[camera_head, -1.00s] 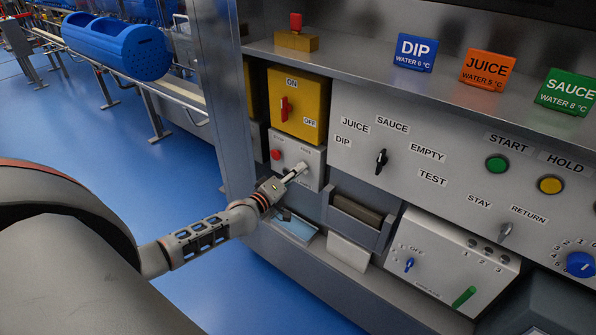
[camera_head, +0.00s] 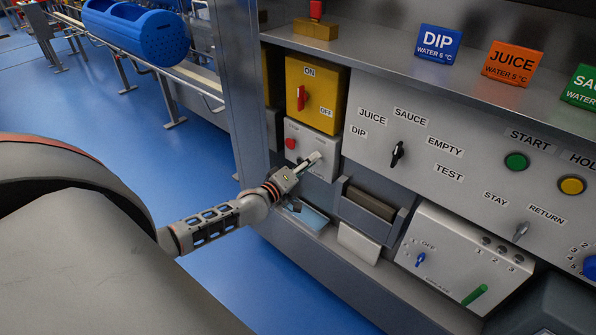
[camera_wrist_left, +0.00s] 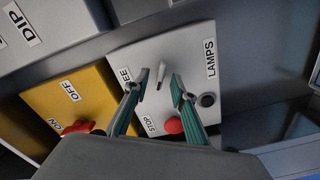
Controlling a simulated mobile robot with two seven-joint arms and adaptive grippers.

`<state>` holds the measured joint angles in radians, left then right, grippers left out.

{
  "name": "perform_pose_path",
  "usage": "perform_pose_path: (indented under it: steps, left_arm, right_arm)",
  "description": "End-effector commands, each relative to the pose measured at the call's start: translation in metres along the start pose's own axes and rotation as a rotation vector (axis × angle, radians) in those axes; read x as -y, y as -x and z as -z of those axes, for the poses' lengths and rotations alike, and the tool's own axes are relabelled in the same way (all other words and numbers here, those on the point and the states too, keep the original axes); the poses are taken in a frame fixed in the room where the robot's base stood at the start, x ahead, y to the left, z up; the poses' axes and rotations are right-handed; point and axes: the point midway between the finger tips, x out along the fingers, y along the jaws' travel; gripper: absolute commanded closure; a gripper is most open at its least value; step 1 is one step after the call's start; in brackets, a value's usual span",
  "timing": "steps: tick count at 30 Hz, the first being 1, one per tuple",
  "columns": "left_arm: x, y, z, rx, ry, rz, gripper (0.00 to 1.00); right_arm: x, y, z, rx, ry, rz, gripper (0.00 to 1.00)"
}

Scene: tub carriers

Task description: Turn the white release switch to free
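The white release switch (camera_wrist_left: 161,75) is a short lever on a small light grey panel (camera_wrist_left: 133,56), with a label ending in "EE" beside it, partly hidden by a finger. My left gripper (camera_wrist_left: 159,84) is open, one finger on either side of the lever; whether either touches it I cannot tell. In the head view my left gripper (camera_head: 303,170) is at the front of the same panel (camera_head: 325,137), below the yellow box, and largely covers the switch. My right gripper is in neither view.
The panel also has a red stop button (camera_wrist_left: 174,125) close to one finger and a black knob (camera_wrist_left: 207,100) near the "LAMPS" label. A yellow box (camera_head: 327,91) with a red on-off handle (camera_head: 300,97) sits directly above. Blue floor (camera_head: 100,125) is clear at left.

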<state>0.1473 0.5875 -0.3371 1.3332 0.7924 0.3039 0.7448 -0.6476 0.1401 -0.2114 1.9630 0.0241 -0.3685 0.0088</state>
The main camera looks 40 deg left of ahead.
Motion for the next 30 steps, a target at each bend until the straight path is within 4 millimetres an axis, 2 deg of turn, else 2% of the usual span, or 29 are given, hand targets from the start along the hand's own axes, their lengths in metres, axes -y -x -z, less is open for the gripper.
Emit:
perform_pose_path:
  steps: [12,18,24,30]
  left_arm:
    - [0.002,0.072,-0.001,0.003,0.001,0.003,0.75]
    - [0.001,0.098,-0.001,0.003,-0.001,0.003,0.75]
    - [0.0,0.11,0.0,0.001,-0.001,0.0,0.75]
    - [0.0,0.111,0.0,0.0,-0.001,0.0,0.75]
  right_arm:
    - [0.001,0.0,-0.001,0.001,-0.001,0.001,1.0]
    - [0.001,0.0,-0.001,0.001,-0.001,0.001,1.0]
    - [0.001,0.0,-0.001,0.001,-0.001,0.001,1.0]
    - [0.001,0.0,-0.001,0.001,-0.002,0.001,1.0]
